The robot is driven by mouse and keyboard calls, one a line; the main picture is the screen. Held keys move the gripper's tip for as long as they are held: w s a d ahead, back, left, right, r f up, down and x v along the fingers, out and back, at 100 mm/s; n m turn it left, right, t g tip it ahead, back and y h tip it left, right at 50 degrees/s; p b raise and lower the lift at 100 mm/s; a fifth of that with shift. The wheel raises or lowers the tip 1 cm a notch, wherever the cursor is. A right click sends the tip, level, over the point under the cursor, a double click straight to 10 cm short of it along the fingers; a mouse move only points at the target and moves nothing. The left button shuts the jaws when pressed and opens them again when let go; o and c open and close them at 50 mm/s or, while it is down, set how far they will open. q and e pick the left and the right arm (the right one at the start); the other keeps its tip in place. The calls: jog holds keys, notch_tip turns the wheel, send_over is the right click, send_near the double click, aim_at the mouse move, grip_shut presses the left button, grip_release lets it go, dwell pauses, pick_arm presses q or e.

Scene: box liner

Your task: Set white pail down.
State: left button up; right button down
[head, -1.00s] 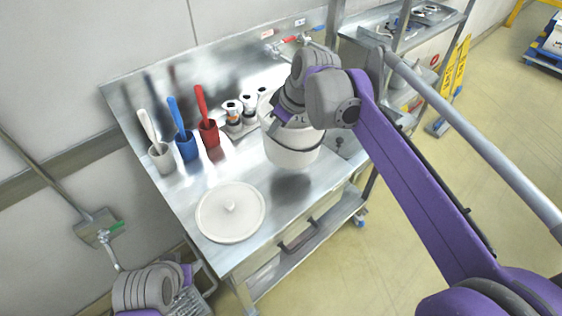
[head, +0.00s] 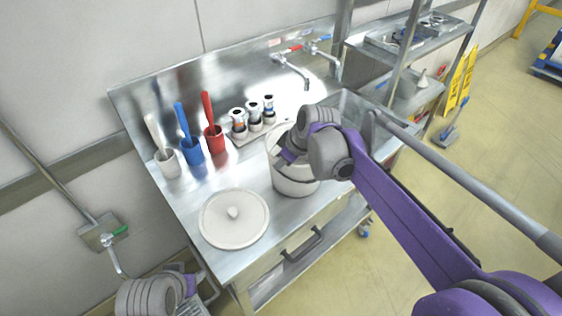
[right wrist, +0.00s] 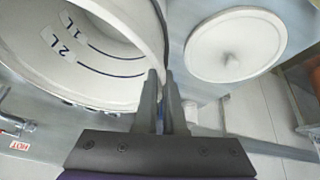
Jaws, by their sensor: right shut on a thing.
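The white pail (head: 293,183) is at the middle of the steel counter (head: 223,267), just right of the round white lid (head: 233,217). My right gripper (head: 285,150) is over the pail and hides part of its rim. In the right wrist view my right gripper (right wrist: 166,105) is shut on the rim of the pail (right wrist: 110,60). The pail's inside shows blue volume marks and looks empty. Whether its base touches the counter is hard to tell. My left arm shows at the bottom left of the head view; its fingers cannot be made out.
White, blue (head: 191,150) and red (head: 213,138) cups with brushes stand along the back left. Several small bottles (head: 254,117) stand behind the pail. A sink with taps (head: 290,66) lies at the right. The counter's front edge is close to the lid.

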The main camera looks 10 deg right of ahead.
jog(key=shift+f, duration=0.2)
jog(key=c, duration=1)
grip_release()
jog(key=shift+r, duration=0.1)
jog(key=v, duration=1.2)
jog(key=s+d+f+m+h, duration=0.1)
jog(key=s+d+f+m, duration=0.3)
jog(key=s+f, duration=0.4)
jog(key=s+d+f+m+t+h, duration=0.1)
jog(key=s+d+f+m, duration=0.3)
jog(key=s+f, duration=0.5)
jog(key=s+m+h, duration=0.1)
jog(key=s+m, duration=0.1)
jog(key=s, duration=0.1)
jog(key=shift+s+f+t+p, duration=0.2)
jog(key=shift+s+t+p, duration=0.05)
jog(key=shift+t+p, duration=0.05)
jog(key=shift+d, duration=0.1)
